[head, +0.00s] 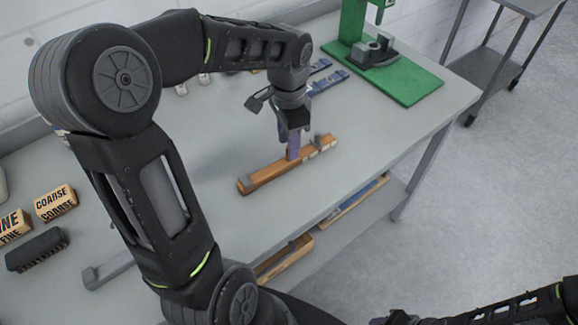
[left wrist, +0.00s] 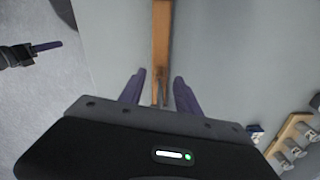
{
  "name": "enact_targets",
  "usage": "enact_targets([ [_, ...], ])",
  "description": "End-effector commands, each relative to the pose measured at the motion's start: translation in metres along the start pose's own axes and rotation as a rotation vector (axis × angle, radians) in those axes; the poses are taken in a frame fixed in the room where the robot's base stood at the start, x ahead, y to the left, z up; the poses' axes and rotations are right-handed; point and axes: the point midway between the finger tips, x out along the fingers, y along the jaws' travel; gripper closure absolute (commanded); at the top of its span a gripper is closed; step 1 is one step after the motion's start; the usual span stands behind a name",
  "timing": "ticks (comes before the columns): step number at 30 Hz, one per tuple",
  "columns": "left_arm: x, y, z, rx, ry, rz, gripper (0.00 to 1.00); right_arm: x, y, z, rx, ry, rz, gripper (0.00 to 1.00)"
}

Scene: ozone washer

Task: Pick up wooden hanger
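The wooden hanger, a long brown bar (head: 262,177) with grey metal parts at its right end, lies on the grey table. It also shows in the left wrist view (left wrist: 161,45), running from the top edge down between my fingers. My left gripper (head: 293,146) points down over the bar, right of its middle. In the left wrist view my left gripper (left wrist: 158,82) is open, its purple fingers apart on either side of the bar with visible gaps. My right gripper (left wrist: 47,46) is off the table over the floor; its finger gap is unclear.
Blocks marked COARSE (head: 56,203) and a black brush (head: 37,249) lie at the table's left. A green press (head: 395,78) stands at the back right, with blue tools (head: 328,80) nearby. A wooden rack with metal pegs (left wrist: 290,133) shows in the left wrist view.

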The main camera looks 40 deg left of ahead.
Motion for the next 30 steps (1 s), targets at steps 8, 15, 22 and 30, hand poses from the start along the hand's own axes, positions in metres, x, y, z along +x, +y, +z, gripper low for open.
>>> enact_targets([
  [8, 0.0016, 0.0000, -0.0002, 0.000, 0.000, 0.000, 0.60, 0.0007, -0.0001, -0.0002, -0.001, 0.000, -0.001, 0.64],
  [15, 0.0016, 0.0000, -0.0002, 0.000, 0.000, 0.000, 0.60, 0.0008, 0.0000, -0.0001, -0.001, 0.000, -0.001, 0.64],
  [22, 0.0016, 0.0000, -0.0002, 0.000, 0.000, 0.000, 0.69, 0.0009, 0.0001, -0.0001, -0.001, 0.000, -0.001, 0.64],
  [30, 0.0016, 0.0000, -0.0002, 0.000, 0.000, 0.000, 0.91, 0.0009, 0.0001, -0.0001, 0.000, 0.000, -0.001, 0.64],
])
